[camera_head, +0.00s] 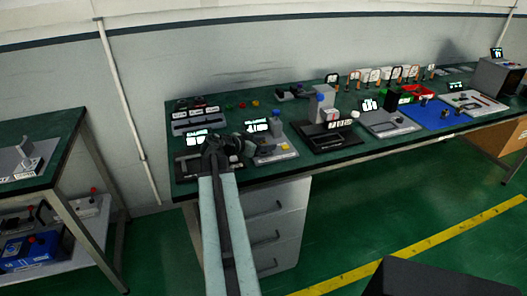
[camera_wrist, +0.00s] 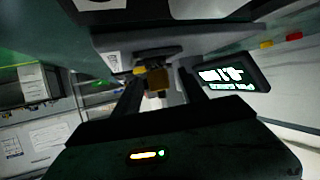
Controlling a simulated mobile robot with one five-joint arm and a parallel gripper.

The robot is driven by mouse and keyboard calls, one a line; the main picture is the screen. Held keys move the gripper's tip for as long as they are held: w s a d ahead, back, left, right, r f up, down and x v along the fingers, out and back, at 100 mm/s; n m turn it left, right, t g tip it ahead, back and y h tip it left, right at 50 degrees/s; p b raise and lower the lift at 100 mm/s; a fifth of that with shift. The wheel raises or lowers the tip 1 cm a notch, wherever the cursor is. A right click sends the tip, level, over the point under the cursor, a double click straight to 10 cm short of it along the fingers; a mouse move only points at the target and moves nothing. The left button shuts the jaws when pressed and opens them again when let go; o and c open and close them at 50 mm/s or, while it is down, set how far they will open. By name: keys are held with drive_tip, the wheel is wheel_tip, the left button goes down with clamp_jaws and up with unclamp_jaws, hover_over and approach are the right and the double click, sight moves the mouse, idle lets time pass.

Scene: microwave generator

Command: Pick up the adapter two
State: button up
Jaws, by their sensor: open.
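My gripper (camera_head: 228,148) is at the left end of the long green workbench (camera_head: 300,172), in front of two small devices with lit displays. In the wrist view my gripper (camera_wrist: 162,88) has its two dark fingers apart. A small brown, brass-like piece (camera_wrist: 158,82) shows between the fingers, next to a grey fixture (camera_wrist: 112,42). It may be the adapter, but no label shows which adapter it is. I cannot tell whether the fingers touch it. In the head view my arm and gripper hide this spot.
A lit display (camera_wrist: 232,74) is close to the right finger in the wrist view. On the bench, a device with a blue-topped post (camera_head: 274,128) stands just right of my gripper. Further right are a black-based station (camera_head: 325,135), a blue mat (camera_head: 440,115) and a red bin (camera_head: 418,92).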

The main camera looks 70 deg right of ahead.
clamp_jaws()
drive_tip(key=shift+r, duration=0.2)
